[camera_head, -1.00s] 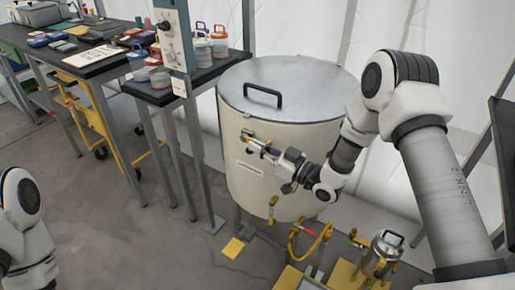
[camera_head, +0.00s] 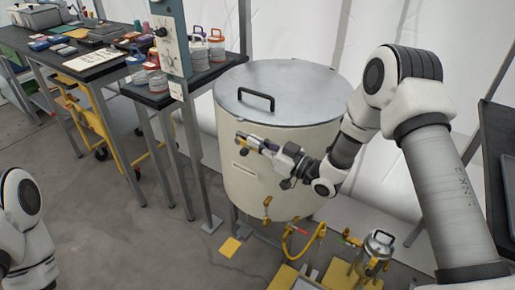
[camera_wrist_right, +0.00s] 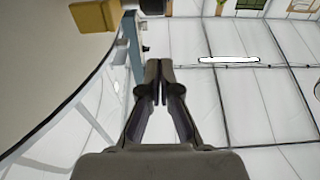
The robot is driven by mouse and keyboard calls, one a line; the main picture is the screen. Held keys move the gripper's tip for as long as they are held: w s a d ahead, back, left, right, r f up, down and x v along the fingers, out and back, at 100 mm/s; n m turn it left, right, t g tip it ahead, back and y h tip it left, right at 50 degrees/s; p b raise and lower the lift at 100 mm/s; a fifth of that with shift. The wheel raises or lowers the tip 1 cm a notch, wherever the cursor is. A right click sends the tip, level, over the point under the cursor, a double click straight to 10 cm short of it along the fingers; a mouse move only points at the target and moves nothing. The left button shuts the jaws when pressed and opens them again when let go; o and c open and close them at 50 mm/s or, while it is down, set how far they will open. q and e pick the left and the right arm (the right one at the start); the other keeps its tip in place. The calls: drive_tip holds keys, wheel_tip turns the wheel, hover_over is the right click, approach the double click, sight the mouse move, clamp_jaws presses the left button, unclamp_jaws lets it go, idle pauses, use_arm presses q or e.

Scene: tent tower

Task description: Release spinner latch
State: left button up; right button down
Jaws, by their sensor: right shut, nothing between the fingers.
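The spinner is a large cream drum (camera_head: 262,185) with a grey metal lid (camera_head: 290,88) and a black lid handle (camera_head: 256,100). In the right wrist view, the gripper (camera_wrist_right: 159,82) is shut and empty. The latch's yellow block (camera_wrist_right: 97,15) shows beyond and left of the fingertips, apart from them in the picture. The exact gap is unclear. My left gripper is out of view.
A grey post with a control box (camera_head: 169,38) stands left of the drum. Benches with jars (camera_head: 217,47) lie behind it. Yellow hoses (camera_head: 302,240) and a metal canister (camera_head: 376,252) are below right. Floor at front left is clear.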

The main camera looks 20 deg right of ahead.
drive_tip(key=s+d+f, duration=0.4)
drive_tip(key=s+f, duration=0.1)
drive_tip(key=s, duration=0.1)
drive_tip(key=shift+d+f, duration=0.35)
